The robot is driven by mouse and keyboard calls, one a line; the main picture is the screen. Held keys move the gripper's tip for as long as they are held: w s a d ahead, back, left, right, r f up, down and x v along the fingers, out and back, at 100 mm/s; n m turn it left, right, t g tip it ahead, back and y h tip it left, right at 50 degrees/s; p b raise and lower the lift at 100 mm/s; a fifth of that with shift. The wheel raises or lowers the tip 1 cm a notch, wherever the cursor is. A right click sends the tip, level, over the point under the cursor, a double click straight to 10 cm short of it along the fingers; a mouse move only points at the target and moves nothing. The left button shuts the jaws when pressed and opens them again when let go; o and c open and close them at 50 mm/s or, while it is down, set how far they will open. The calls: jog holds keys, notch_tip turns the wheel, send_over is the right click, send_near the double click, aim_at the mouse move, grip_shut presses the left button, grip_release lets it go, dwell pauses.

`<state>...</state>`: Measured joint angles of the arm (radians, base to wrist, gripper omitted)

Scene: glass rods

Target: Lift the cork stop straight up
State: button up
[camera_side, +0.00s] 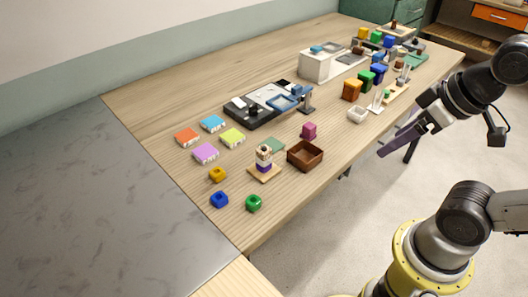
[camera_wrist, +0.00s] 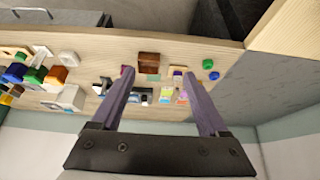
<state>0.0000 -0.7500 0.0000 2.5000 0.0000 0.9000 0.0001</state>
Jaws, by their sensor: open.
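A small upright stack (camera_side: 264,158) stands on a square wooden base (camera_side: 262,174) near the table's front edge in the side view. It has a purple block low down and pale and brown parts above. A brown piece at its top may be the cork stop, but it is too small to be sure. In the wrist view the stack (camera_wrist: 178,71) shows small and far off, near the right fingertip in the picture. My gripper (camera_side: 388,143) is open and empty, off the table's right side, well away from the stack; its two purple fingers (camera_wrist: 159,74) are spread.
A brown open box (camera_side: 305,156) stands just right of the stack, with a magenta block (camera_side: 309,130) behind. Yellow (camera_side: 217,174), blue (camera_side: 219,200) and green (camera_side: 254,203) nuts lie in front and left.

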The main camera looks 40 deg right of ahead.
jog(key=w+a+r+m+g, duration=0.2)
jog(key=w+r+m, duration=0.7)
jog(key=w+m, duration=0.45)
jog(key=m+g, duration=0.4)
jog(key=m, duration=0.1)
send_over(263, 147)
jog(key=shift+n, duration=0.25)
notch_tip(263, 147, down, 17)
jog(key=shift+w+d+f, duration=0.15)
jog(key=shift+f, duration=3.2)
grip_shut()
